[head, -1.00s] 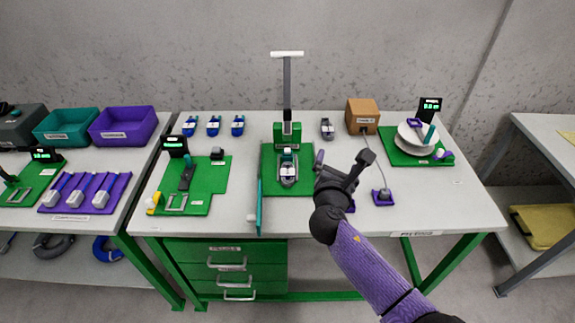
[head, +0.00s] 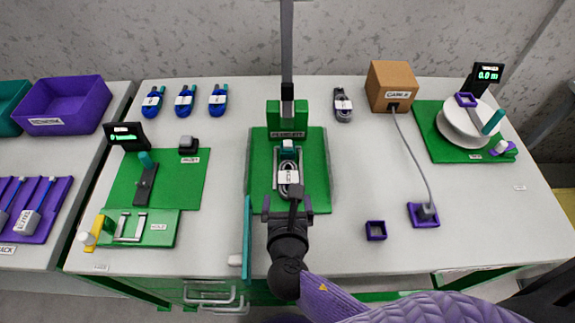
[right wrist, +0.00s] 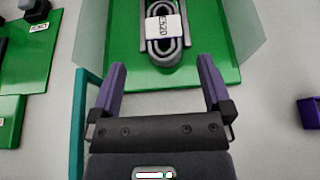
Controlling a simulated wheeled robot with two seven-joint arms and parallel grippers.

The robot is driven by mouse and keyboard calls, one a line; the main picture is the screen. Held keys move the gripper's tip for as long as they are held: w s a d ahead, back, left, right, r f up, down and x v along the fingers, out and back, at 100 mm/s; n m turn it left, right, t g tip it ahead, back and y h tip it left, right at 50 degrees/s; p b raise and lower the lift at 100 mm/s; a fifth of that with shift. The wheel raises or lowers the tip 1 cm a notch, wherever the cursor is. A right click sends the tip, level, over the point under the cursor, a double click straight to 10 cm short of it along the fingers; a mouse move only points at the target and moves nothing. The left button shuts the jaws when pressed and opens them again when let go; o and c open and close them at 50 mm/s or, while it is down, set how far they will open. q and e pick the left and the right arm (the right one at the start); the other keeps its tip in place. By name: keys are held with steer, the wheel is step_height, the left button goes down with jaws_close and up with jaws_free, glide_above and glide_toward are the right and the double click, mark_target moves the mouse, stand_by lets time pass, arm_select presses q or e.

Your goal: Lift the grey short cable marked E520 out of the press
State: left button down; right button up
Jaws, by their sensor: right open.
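The grey short cable (head: 289,179) lies coiled in the green press (head: 316,164), under the press head. Its white tag reads E520 in the right wrist view, where the coil (right wrist: 163,42) sits at the top centre. My right gripper (head: 287,208) is just in front of the cable, over the front edge of the press base. In the right wrist view its two purple fingers (right wrist: 160,85) are spread wide and empty, short of the coil. My left gripper is not in view.
Clear side guards flank the press base. A small purple holder (head: 376,231) stands to the right. Another grey cable (head: 342,104) lies behind, with blue cables (head: 185,100) at back left.

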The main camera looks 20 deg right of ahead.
mark_target(288, 184)
steer(key=b+x, duration=0.1)
steer(key=x, duration=0.2)
steer(key=b+x, duration=0.2)
steer(key=x, duration=0.2)
steer(key=shift+s+d+f, duration=0.1)
steer(key=shift+d+f, duration=0.1)
steer(key=shift+f, duration=0.25)
steer(key=shift+r, duration=0.15)
steer(key=c, duration=1.2)
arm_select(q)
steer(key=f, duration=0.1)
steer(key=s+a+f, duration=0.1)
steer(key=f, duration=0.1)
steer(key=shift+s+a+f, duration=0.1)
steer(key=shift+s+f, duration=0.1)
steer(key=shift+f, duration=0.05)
arm_select(e)
steer(key=shift+c, duration=0.3)
